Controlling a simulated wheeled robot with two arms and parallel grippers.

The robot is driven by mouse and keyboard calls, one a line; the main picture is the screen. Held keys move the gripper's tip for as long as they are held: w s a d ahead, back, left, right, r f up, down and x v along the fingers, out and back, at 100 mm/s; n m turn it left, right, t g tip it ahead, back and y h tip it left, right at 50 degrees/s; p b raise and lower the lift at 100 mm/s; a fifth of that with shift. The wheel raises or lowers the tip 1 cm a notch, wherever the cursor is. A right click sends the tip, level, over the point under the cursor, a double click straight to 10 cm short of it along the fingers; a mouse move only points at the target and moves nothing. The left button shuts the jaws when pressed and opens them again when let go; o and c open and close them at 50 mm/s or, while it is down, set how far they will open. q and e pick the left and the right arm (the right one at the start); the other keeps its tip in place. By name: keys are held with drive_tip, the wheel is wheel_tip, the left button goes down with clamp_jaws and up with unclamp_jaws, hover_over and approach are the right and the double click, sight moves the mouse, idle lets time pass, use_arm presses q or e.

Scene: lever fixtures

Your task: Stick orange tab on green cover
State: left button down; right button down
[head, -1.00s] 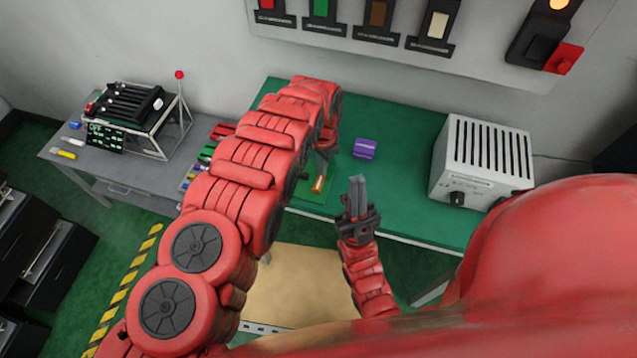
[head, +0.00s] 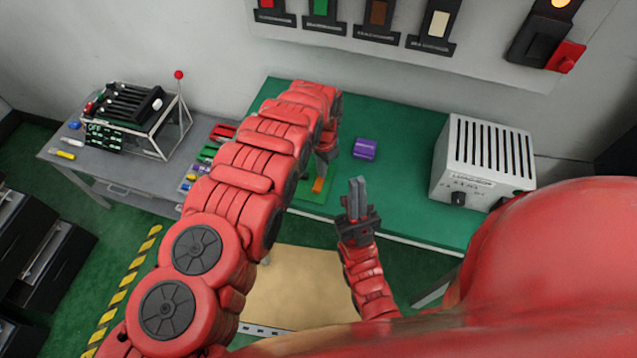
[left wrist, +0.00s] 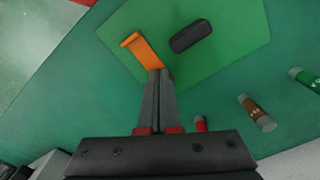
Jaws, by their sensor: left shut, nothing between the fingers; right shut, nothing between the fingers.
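The orange tab (head: 318,186) is a short strip on the green cover (head: 320,198), a flat lighter-green square on the green table. In the left wrist view the tab (left wrist: 142,50) has a bent far end and lies on the cover (left wrist: 232,45) beside a black rounded bar (left wrist: 191,36). My left gripper (left wrist: 158,72) is shut and empty, its tips at the tab's near end; I cannot tell whether they touch it. My left arm hides part of the cover in the head view. My right gripper (head: 357,182) is shut and empty, pointing up, right of the cover.
A purple block (head: 364,149) lies behind on the green table (head: 400,130). A white vented box (head: 483,160) stands at the right. Brown (left wrist: 257,113) and green (left wrist: 305,80) cylinders lie near the cover. A grey side table (head: 110,170) is at the left.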

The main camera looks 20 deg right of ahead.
use_arm(q)
drive_tip(key=shift+r, duration=0.1)
wheel_tip(320, 180, up, 2)
drive_tip(key=shift+p, duration=0.55)
drive_tip(key=shift+r+p, duration=0.6)
drive_tip(key=shift+r, duration=1.85)
